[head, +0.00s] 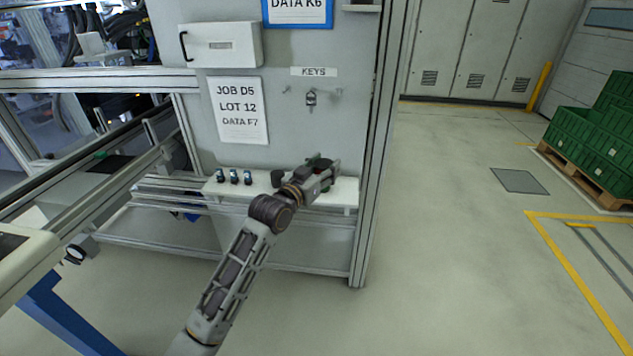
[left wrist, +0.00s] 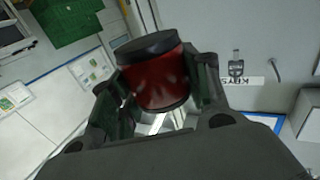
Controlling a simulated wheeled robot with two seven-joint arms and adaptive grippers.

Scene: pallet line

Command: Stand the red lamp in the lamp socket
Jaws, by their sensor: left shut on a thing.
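The red lamp (left wrist: 152,82) has a red body with a dark cap and a dark lower rim. My left gripper (head: 323,172) is shut on it, with one finger on each side of the red body in the left wrist view. In the head view the gripper is over the right part of a white shelf, and the lamp is mostly hidden by the fingers. I cannot make out the lamp socket for certain. A dark round thing (head: 278,179) stands on the shelf just left of the gripper, partly covered by my arm. My right gripper is not in view.
The white shelf (head: 346,193) runs along the grey panel, with several small dark items (head: 233,176) at its left. A key (head: 311,98) hangs on the panel under a KEYS label. A metal post (head: 375,150) stands at the right.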

